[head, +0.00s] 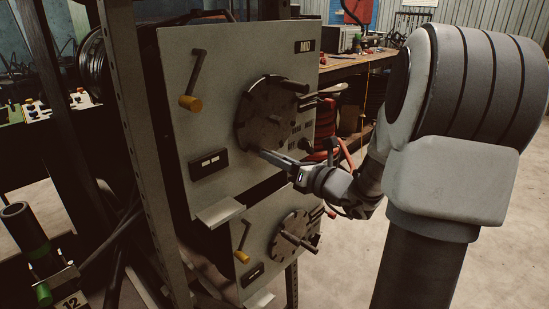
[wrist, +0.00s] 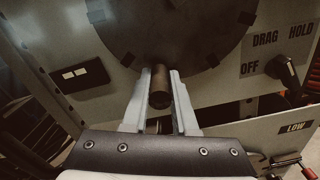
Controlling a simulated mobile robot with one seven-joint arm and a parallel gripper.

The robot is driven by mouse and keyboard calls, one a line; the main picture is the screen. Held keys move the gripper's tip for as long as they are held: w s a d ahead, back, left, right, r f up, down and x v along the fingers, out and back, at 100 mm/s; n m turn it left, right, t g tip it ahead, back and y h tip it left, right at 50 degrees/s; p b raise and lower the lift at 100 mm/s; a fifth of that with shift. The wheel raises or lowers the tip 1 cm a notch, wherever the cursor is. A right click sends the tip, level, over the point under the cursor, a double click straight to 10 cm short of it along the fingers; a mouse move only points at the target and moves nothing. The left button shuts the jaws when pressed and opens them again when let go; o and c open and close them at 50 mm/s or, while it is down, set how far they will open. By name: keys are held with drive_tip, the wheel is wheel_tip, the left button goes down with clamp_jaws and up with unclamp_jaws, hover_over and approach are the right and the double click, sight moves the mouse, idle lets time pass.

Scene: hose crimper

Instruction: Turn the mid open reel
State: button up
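The mid reel (head: 268,113) is a round dark disc on the grey panel marked MID, with a peg near its top right. Its lower part also fills the top of the wrist view (wrist: 175,30). A short brown peg (wrist: 160,88) stands out near the disc's bottom edge. My gripper (head: 262,152) reaches in from the right at the disc's lower edge. In the wrist view its two fingers (wrist: 161,85) lie on either side of the brown peg, with no clear gap, and look closed on it. The peg is hidden behind the fingers in the head view.
A selector knob (wrist: 288,69) marked DRAG, HOLD and OFF is right of the disc. A yellow-ended crank (head: 191,102) is at the panel's upper left. A second panel with the low reel (head: 290,236) is below. A steel post (head: 142,150) stands left. Open floor lies right.

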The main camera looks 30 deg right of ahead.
clamp_jaws()
idle(1.0)
